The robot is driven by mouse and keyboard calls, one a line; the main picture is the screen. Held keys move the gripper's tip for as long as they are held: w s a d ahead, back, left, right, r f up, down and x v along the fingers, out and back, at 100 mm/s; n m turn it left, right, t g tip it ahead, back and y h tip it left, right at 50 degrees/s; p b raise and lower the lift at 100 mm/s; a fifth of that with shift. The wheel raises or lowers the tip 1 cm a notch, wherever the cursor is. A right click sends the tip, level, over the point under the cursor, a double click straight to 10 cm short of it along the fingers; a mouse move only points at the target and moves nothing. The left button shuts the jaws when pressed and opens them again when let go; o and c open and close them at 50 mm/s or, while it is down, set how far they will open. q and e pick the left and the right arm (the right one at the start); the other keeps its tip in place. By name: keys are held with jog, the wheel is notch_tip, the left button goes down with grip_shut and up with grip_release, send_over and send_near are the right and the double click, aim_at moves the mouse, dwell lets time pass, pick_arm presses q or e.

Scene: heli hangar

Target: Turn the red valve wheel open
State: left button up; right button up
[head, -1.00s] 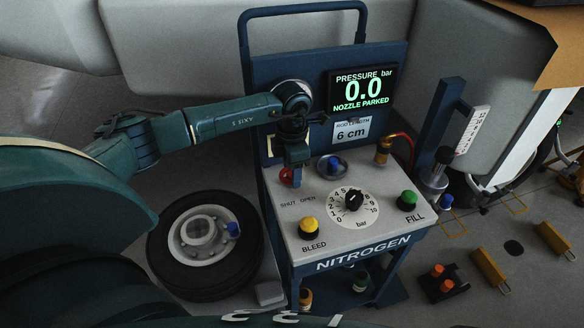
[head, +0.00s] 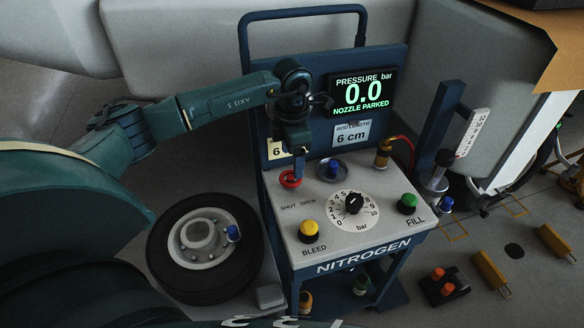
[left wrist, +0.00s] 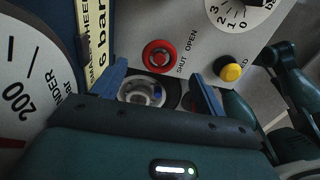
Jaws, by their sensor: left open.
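The red valve wheel (head: 290,180) is at the left back of the nitrogen cart's grey top, beside the words SHUT and OPEN. My left gripper (head: 291,163) is over it, pointing down, and hides part of it. In the left wrist view the red wheel (left wrist: 158,56) lies just beyond the blue fingers of my left gripper (left wrist: 158,72), roughly centred between them. The fingers are spread and hold nothing. Whether they touch the wheel cannot be told. My right gripper is not in view.
The display (head: 362,92) reads 0.0 bar, NOZZLE PARKED. A wheel with a tyre (head: 205,248) lies left of the cart.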

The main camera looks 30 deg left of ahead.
aim_at(292, 176)
pick_arm(q)
notch_tip(292, 176, up, 8)
jog(key=shift+f, duration=0.2)
dwell(0.5)
